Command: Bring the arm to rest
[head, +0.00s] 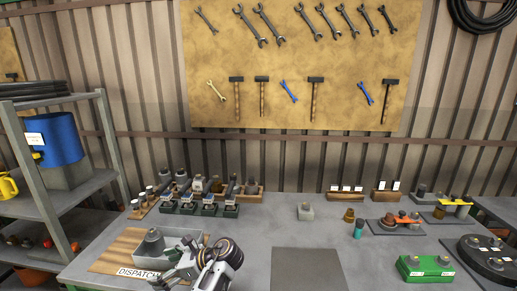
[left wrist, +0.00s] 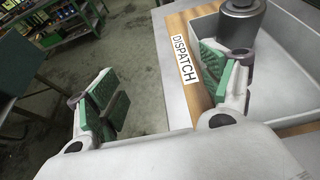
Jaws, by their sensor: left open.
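My left gripper (head: 184,266) is at the front left of the bench, beside and over the near right side of the grey dispatch tray (head: 190,238). In the left wrist view my left gripper (left wrist: 160,88) is open, with nothing between its green pads. A dark grey cylindrical part (head: 154,243) stands in the tray. It also shows in the left wrist view (left wrist: 241,22), behind the right finger, which hides its lower part. I cannot tell whether the finger touches it. My right gripper is not in view.
The tray sits on a wooden board (head: 118,247) marked DISPATCH. Several small fixtures (head: 202,208) line the back left. A dark mat (head: 307,268) lies bare at front centre. A green box (head: 425,268) and a black round carousel (head: 488,262) stand at right. A shelf rack (head: 112,140) is left.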

